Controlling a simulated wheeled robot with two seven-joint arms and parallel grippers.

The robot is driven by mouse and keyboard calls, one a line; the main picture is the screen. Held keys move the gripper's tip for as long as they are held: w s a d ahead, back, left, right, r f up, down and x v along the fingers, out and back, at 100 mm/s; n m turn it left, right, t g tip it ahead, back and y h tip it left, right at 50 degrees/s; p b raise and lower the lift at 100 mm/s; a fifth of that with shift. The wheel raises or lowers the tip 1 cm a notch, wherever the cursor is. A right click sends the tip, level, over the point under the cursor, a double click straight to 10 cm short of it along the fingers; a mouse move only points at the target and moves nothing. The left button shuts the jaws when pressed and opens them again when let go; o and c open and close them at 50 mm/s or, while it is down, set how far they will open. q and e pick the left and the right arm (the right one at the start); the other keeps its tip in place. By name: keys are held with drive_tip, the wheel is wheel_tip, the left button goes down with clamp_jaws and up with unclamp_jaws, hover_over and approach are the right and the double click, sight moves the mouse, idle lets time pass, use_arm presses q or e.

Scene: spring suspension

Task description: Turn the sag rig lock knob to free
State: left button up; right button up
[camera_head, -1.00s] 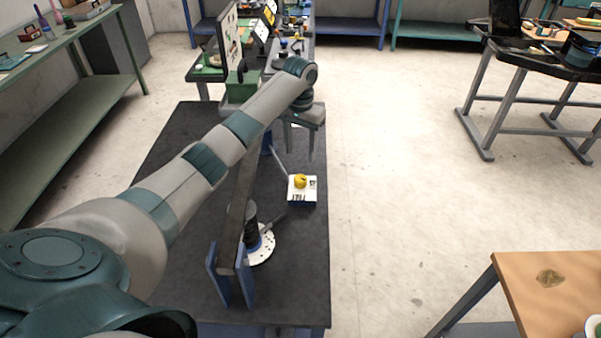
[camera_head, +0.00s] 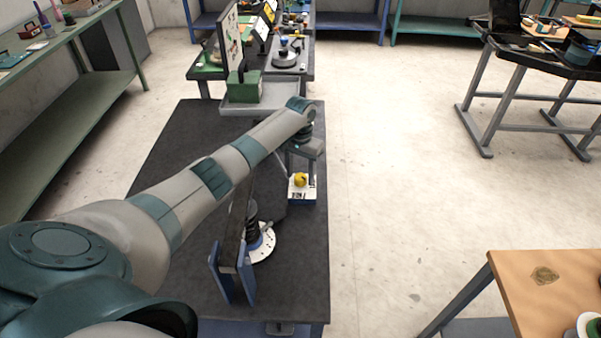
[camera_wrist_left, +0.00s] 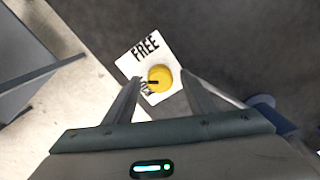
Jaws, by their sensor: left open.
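The yellow lock knob (camera_head: 300,180) sits on a white plate (camera_head: 295,194) on a small blue box at the right side of the dark bench. In the left wrist view the knob (camera_wrist_left: 161,76) lies between the fingers, with its black mark toward the left. The word FREE is readable on the plate (camera_wrist_left: 136,63); the other label is partly covered. My left gripper (camera_head: 302,166) is open above the knob, its fingers on either side; I cannot tell whether they touch it. The sag rig's blue bracket (camera_head: 218,274), dark spring and white disc (camera_head: 264,247) stand nearer. My right gripper is not visible.
My left arm spans over the dark bench (camera_head: 290,290). A grey tray (camera_head: 285,92) with a green box (camera_head: 245,88) is at the bench's far end. Open floor (camera_head: 390,180) lies to the right. A wooden-topped table (camera_head: 545,300) is at the lower right.

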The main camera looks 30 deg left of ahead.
use_arm(q)
drive_tip(key=shift+c, duration=0.2)
drive_tip(key=c, duration=1)
drive_tip(key=shift+r+m, duration=0.1)
drive_tip(key=shift+m, duration=0.3)
drive_tip(key=shift+m+p, duration=0.45)
drive_tip(key=shift+m, duration=0.05)
drive_tip(key=shift+m+p, duration=0.35)
drive_tip(key=shift+m, duration=0.85)
drive_tip(key=m, duration=0.2)
drive_tip(key=shift+m, duration=2)
